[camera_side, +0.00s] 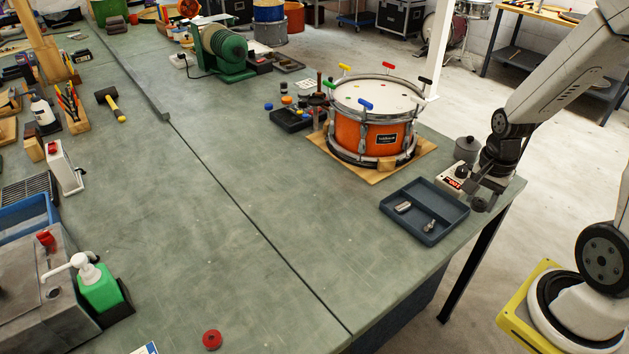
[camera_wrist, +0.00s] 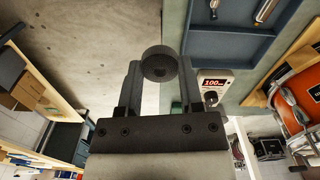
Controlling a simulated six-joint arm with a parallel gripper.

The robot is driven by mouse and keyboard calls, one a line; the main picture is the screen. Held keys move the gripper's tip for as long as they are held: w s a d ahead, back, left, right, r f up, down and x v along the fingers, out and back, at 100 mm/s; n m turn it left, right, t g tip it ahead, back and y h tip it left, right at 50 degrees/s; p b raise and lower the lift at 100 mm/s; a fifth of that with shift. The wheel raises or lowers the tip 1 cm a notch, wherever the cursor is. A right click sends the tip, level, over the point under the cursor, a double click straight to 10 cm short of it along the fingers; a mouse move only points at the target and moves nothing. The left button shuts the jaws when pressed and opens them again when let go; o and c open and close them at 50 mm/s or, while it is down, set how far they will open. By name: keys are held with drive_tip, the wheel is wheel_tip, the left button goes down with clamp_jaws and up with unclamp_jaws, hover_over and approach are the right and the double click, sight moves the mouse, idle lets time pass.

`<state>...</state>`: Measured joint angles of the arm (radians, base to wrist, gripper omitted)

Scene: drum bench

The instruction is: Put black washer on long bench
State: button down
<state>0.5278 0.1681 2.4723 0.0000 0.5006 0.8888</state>
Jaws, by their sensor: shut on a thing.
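My gripper (camera_wrist: 160,72) is shut on a round dark piece (camera_wrist: 160,63) with a small dark centre, which I take for the black washer. Both fingers touch its sides in the wrist view. In the side view my gripper (camera_side: 480,196) is at the right end of the long bench (camera_side: 230,215), next to the box with the red display. The held piece is hard to make out there. The long bench has a green-grey top and also shows in the wrist view (camera_wrist: 199,60), to the right of my fingers, with floor to the left.
The display box (camera_side: 453,182) and a blue-grey tray (camera_side: 424,212) with small metal parts are close to my gripper. An orange drum (camera_side: 368,133) stands behind on a wooden board. A grey lidded pot (camera_side: 467,149) is beside my wrist. The bench's middle is clear.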

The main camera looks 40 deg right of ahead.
drive_tip(key=w+a+n, duration=0.6)
drive_tip(key=w+a, duration=0.3)
drive_tip(key=a, duration=0.3)
drive_tip(key=w+a+n, duration=0.6)
drive_tip(key=w+a, duration=0.3)
drive_tip(key=a, duration=0.2)
drive_tip(key=a+n, duration=0.4)
drive_tip(key=a, duration=0.9)
hover_over(239, 254)
drive_tip(key=s, duration=0.2)
drive_tip(key=f, duration=0.8)
drive_tip(key=shift+w+d+f, duration=0.2)
drive_tip(key=shift+d, duration=0.15)
drive_tip(key=shift+w+a+f, duration=0.25)
drive_tip(key=shift+w+f, duration=0.35)
drive_tip(key=shift+f, duration=0.1)
drive_tip(key=shift+f, duration=0.1)
drive_tip(key=shift+w+f, duration=0.1)
drive_tip(key=shift+a+f, duration=0.1)
drive_tip(key=shift+f, duration=1.45)
